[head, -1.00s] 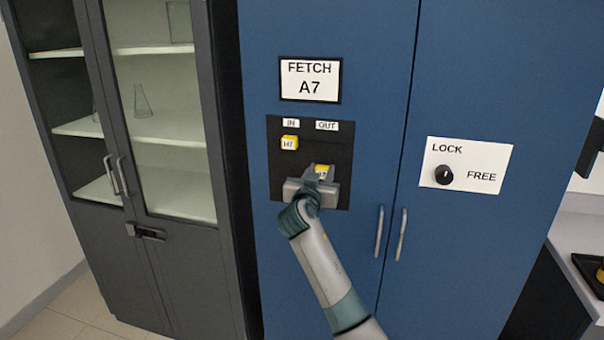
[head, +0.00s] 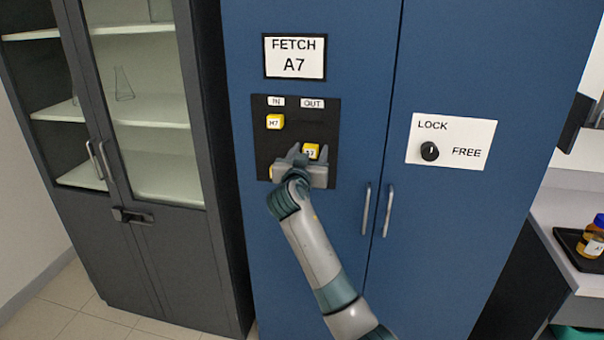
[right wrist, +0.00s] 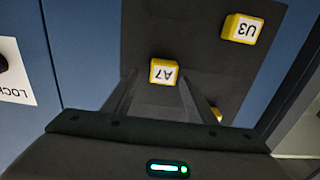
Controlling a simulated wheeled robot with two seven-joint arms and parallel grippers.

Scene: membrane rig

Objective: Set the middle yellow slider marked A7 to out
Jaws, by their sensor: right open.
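The yellow slider marked A7 (head: 311,151) stands under the OUT label on the black panel (head: 262,160). It also shows clearly in the right wrist view (right wrist: 164,71). My right gripper (head: 309,154) is at the panel, open, with its fingers on either side of A7 and no visible grip on it. In the right wrist view A7 appears between and just beyond the fingertips. The yellow slider H7 (head: 274,122) is under IN, above A7's row. The yellow slider U3 (right wrist: 240,28) shows in the right wrist view; my gripper hides it in the head view. My left gripper is out of view.
The FETCH A7 sign (head: 295,56) hangs above the panel. A LOCK plate (head: 470,150) with a black knob (head: 429,151), beside the word FREE, is to the right. Cabinet handles (head: 366,209) sit below right. A glass-door cabinet (head: 180,260) stands left.

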